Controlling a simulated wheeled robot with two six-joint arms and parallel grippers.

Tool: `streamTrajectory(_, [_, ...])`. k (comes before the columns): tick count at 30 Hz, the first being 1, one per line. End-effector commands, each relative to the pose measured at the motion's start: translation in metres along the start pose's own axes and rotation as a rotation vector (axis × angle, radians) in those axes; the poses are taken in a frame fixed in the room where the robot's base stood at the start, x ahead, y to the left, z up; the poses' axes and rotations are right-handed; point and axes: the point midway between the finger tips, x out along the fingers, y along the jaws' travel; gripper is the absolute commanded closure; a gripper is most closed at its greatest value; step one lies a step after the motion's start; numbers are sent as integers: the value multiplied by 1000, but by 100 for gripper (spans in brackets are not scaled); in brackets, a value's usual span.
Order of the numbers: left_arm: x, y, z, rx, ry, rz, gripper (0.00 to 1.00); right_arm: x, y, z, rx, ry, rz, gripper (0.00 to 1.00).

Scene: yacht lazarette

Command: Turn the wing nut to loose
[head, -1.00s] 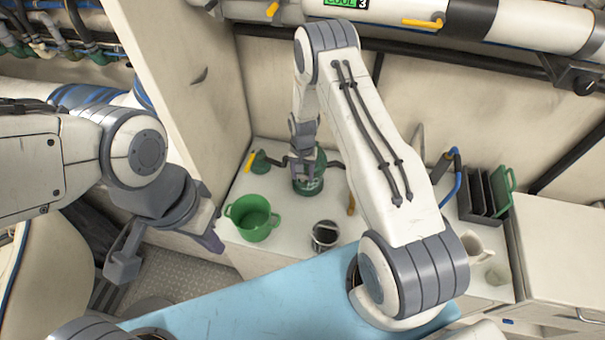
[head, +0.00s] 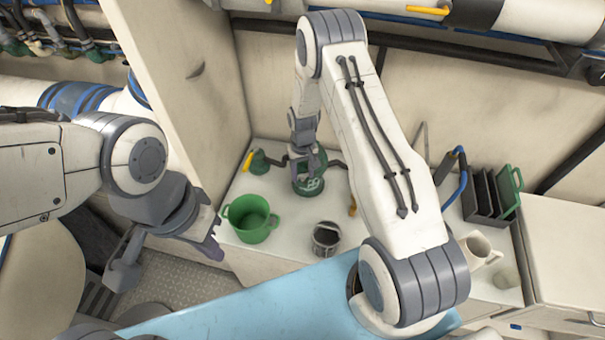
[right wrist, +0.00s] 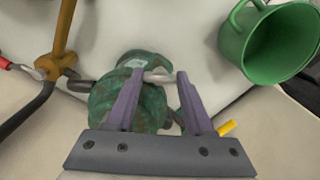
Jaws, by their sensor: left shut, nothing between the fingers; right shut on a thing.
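The green strainer housing (head: 316,183) stands on the white counter near the back wall, under my right arm. My right gripper (head: 303,162) points down at its top. In the right wrist view the housing (right wrist: 150,105) looks worn and green. The purple fingers of my right gripper (right wrist: 155,85) are shut on a pale metal wing nut (right wrist: 158,77) at its top, which is partly hidden between them. In the head view the nut is hidden by the gripper. My left gripper (head: 211,247) is shut and empty, low at the left, apart from the counter.
A green mug (head: 250,220) and a dark basket-like can (head: 326,238) stand in front of the housing. A yellow-handled valve (head: 257,163) is to its left. A dark rack (head: 488,197) and a cream jug (head: 478,250) stand at the right. A partition (head: 185,90) rises at the left.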

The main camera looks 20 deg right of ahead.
Motion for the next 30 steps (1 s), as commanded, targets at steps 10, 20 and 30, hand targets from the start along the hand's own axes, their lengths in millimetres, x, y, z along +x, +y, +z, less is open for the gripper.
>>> streamTrajectory(10, [0,0,0,0,0,0,100,-1,0,0,-9,0,0,100])
streamTrajectory(20, [0,0,0,0,0,0,100,-1,0,0,-8,0,0,18])
streamTrajectory(30, [7,0,0,0,0,0,100,-16,0,-1,-8,3,0,18])
